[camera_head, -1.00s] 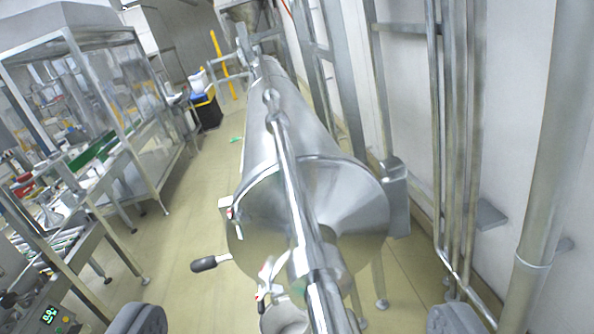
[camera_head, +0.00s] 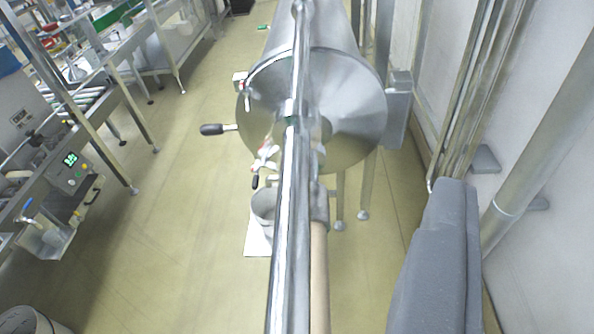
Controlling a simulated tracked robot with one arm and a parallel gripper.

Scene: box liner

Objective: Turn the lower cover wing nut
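A shiny metal cylinder lies lengthwise, its round end cover (camera_head: 350,110) facing me. A small silver fitting (camera_head: 242,86) with a red spot sits at the cover's upper left edge. A lower silver fitting (camera_head: 266,156) with red bits is below left of the cover's middle; I cannot tell whether it is the lower wing nut. A bare chrome bar (camera_head: 285,230) runs up the middle and hides part of the cover. A black-tipped handle (camera_head: 213,129) sticks out left. I cannot make out my gripper in this view.
A grey padded part (camera_head: 438,265) fills the lower right; it looks like part of my body. A pail (camera_head: 264,205) stands below the cover on a white sheet (camera_head: 256,238). A conveyor bench with a lit panel (camera_head: 72,165) is at left. The floor between is clear. Pipes and wall close off the right.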

